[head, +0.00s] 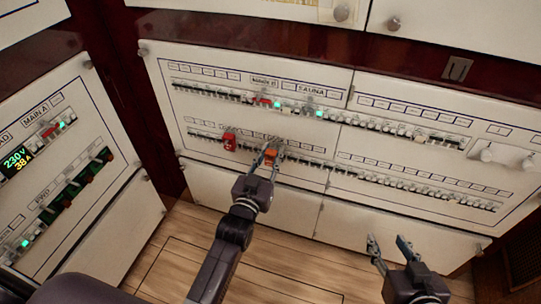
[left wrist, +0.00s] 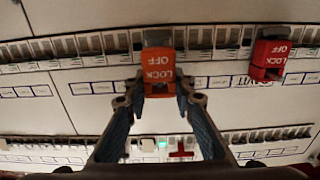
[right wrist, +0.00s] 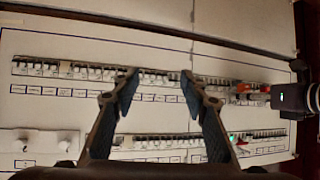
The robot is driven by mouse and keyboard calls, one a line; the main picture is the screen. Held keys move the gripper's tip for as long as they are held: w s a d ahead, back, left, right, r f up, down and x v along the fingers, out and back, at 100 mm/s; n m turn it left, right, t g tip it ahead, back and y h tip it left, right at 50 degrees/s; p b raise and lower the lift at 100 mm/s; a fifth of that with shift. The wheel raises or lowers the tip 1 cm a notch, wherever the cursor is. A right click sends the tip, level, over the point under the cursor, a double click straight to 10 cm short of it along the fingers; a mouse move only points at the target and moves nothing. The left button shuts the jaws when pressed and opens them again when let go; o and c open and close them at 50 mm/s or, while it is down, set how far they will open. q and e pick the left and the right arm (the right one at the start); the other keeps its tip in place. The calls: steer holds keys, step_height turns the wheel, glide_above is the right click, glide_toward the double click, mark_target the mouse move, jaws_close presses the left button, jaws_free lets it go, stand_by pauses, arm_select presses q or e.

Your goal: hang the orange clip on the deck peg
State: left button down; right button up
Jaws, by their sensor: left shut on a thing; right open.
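The orange clip (head: 270,155), marked LOCK OFF, is at the lower breaker row of the middle panel. It also shows in the left wrist view (left wrist: 158,70). My left gripper (head: 266,161) is shut on it, a fingertip at each side of its near end (left wrist: 158,90). I cannot tell whether the clip still sits on a breaker. My right gripper (head: 386,243) is open and empty, apart from the panel at lower right; its spread fingers show in the right wrist view (right wrist: 155,78). I cannot pick out a peg marked deck; two pale round knobs (head: 487,154) stand at the right.
A red LOCK OFF clip (head: 229,141) sits on the same row, left of the orange one. An upper breaker row (head: 230,96) has green lights. A side panel (head: 60,160) with a lit display stands at left. The wooden floor (head: 190,255) is clear.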

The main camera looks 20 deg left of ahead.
arm_select(q)
steer(key=shift+w, duration=0.55)
arm_select(e)
steer(key=shift+w+a+r, duration=0.1)
steer(key=shift+w+r, duration=0.1)
steer(key=shift+r, duration=0.1)
arm_select(q)
steer(key=c, duration=1.5)
jaws_free()
steer(key=shift+c, duration=0.2)
arm_select(e)
steer(key=shift+w+r, duration=0.1)
arm_select(q)
steer(key=s, duration=1.2)
steer(key=shift+a, duration=0.2)
steer(key=shift+r, duration=0.1)
